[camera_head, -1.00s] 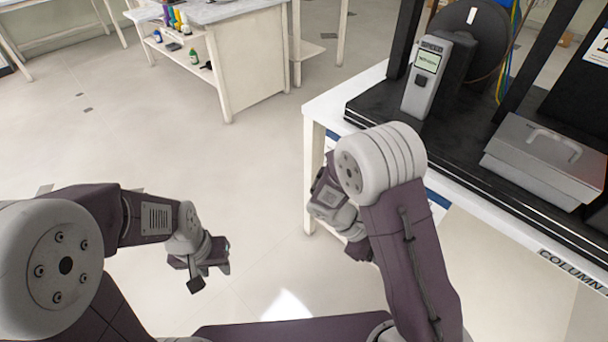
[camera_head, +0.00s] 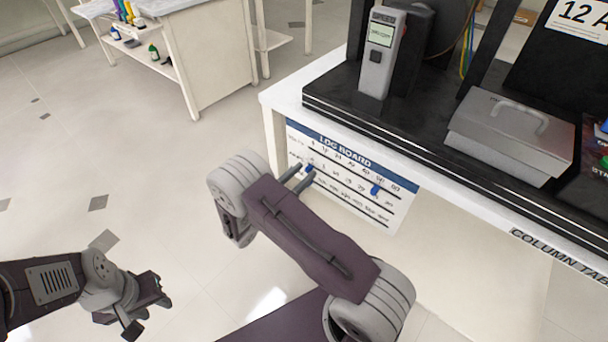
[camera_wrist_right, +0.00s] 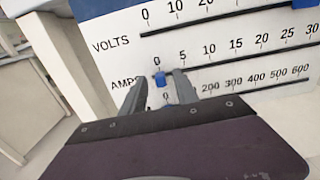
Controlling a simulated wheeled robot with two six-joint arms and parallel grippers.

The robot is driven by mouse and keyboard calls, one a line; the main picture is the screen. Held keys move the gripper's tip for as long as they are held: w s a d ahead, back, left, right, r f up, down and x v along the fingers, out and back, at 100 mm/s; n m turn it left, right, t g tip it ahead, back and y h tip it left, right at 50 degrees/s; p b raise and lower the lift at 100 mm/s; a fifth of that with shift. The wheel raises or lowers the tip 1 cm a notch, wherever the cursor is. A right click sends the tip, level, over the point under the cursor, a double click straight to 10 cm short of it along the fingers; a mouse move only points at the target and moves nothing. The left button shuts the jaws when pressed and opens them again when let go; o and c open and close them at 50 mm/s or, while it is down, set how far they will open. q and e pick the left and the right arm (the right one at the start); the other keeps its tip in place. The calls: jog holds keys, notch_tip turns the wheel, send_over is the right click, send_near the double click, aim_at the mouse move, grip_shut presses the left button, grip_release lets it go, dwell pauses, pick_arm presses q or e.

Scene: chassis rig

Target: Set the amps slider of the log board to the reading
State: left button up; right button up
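The white log board (camera_head: 345,185), with a blue header, hangs on the table's front. The amps slider (camera_wrist_right: 160,79) is a small blue block near the 0 end of the AMPS scale; it also shows in the head view (camera_head: 309,168). My right gripper (camera_wrist_right: 157,88) is open, its two fingers on either side of this slider; contact is unclear. In the head view its fingertips (camera_head: 304,177) are at the board's left part. Another blue slider (camera_head: 375,189) sits further right. My left gripper (camera_head: 147,312) appears open and empty, low at left. A card (camera_head: 582,12) reads "12 A".
The column table (camera_head: 282,100) carries a handheld meter (camera_head: 381,55) labelled SPEED, its screen too small to read, and a grey lidded box (camera_head: 512,135). A side bench (camera_head: 205,55) with bottles stands behind. The floor at left is clear.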

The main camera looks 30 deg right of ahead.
jog(key=shift+w+d, duration=0.25)
jog(key=shift+d, duration=0.4)
grip_shut()
dwell(0.9)
